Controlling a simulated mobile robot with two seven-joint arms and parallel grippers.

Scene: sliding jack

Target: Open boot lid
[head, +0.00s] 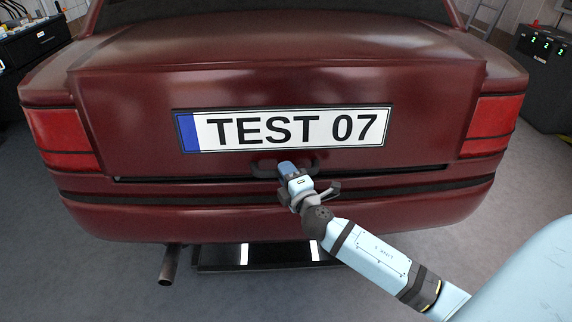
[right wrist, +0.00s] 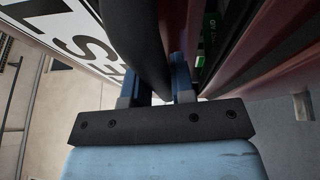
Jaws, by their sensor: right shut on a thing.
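The dark red boot lid (head: 270,85) of a car fills the middle of the head view, with a white "TEST 07" plate (head: 290,128) on it. A dark handle (head: 262,169) sits below the plate at the lid's lower edge. My right gripper (head: 286,168) is at that handle, coming from the lower right. In the right wrist view its blue fingers (right wrist: 158,80) are on either side of the dark handle bar (right wrist: 148,45), shut on it. A dark gap runs along the lid's lower edge above the bumper. My left gripper is not in view.
The bumper (head: 130,218) lies just below the lid. An exhaust pipe (head: 170,266) sticks out at lower left, beside a dark low platform (head: 220,256) under the car. A bench (head: 35,45) stands at far left and a dark cabinet (head: 540,70) at far right. Grey floor is free in front.

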